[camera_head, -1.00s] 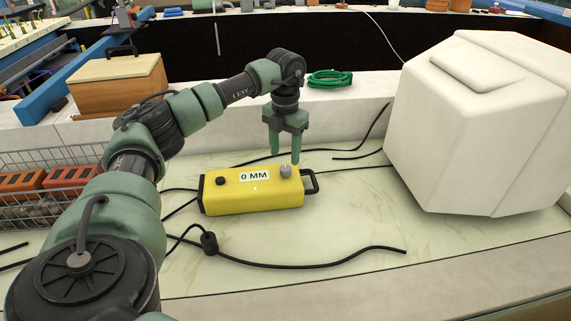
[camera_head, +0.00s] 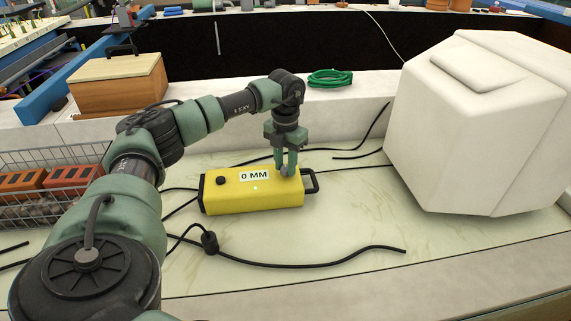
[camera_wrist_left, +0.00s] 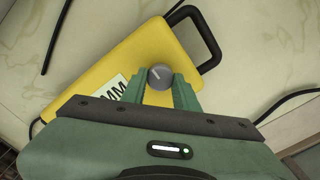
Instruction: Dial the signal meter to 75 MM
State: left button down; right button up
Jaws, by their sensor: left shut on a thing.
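The yellow signal meter (camera_head: 240,200) lies on the pale bench top, and its label (camera_head: 254,174) reads 0 MM. A small black knob (camera_head: 220,181) is on its top left, and a black handle (camera_head: 313,184) is at its right end. My left gripper (camera_head: 286,170) points down over the meter's right end and is shut on the grey dial knob (camera_wrist_left: 160,76), one finger on each side. In the left wrist view the meter (camera_wrist_left: 160,40) also shows, with its label partly hidden by the gripper. My right gripper is not in view.
Black cables (camera_head: 300,265) lie in front of and behind the meter. A large white block-shaped case (camera_head: 480,120) stands at the right. A wire basket with orange bricks (camera_head: 70,180) is at the left, and a green coil (camera_head: 330,78) lies on the ledge behind.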

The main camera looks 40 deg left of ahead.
pick_arm(q)
jog(key=shift+m, duration=0.3)
jog(key=m+p, duration=0.1)
jog(key=m, duration=0.1)
jog(key=shift+r+m, duration=0.1)
jog(key=shift+m, duration=0.3)
jog(key=m+p, duration=0.1)
jog(key=m, duration=0.3)
jog(key=shift+m, duration=0.3)
jog(key=m, duration=0.4)
jog(key=shift+w+p, duration=0.1)
jog(key=shift+p, duration=0.25)
jog(key=m, duration=0.5)
jog(key=shift+m, duration=0.3)
jog(key=c, duration=1.1)
grip_release()
jog(key=shift+o, duration=0.2)
